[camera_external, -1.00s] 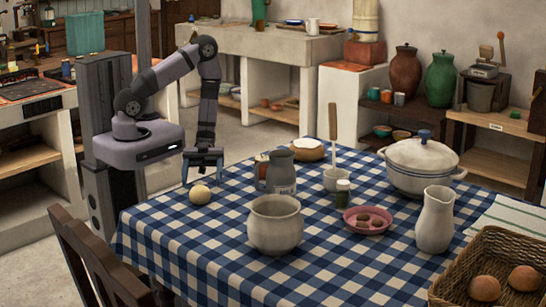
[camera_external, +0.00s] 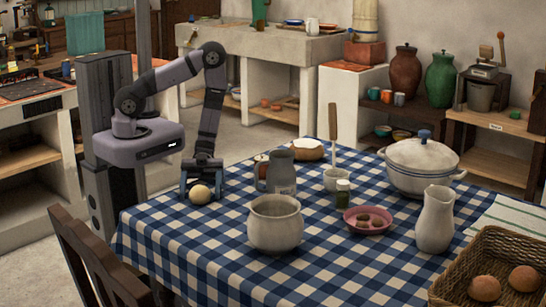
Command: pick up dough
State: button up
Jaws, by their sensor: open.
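The dough (camera_external: 200,194) is a small pale ball on the blue checked tablecloth, near the table's left far corner. My gripper (camera_external: 201,187) points down at the dough, low over the cloth. Its fingers are spread apart, one at the left of the ball and one at the right. The ball covers part of the gripper from this side. I cannot tell whether the fingers touch the dough.
A grey jug (camera_external: 281,172) stands just right of my gripper. A cream pot (camera_external: 275,224) stands nearer the camera. A pink bowl (camera_external: 386,228), white pitcher (camera_external: 435,220), lidded pot (camera_external: 421,168) and wicker basket (camera_external: 452,275) lie farther right. The cloth left of the dough is clear.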

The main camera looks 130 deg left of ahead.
jog(key=c, duration=0.9)
jog(key=shift+o, duration=0.2)
jog(key=shift+r, duration=0.2)
jog(key=shift+r+p, duration=0.7)
jog(key=shift+r, duration=4.15)
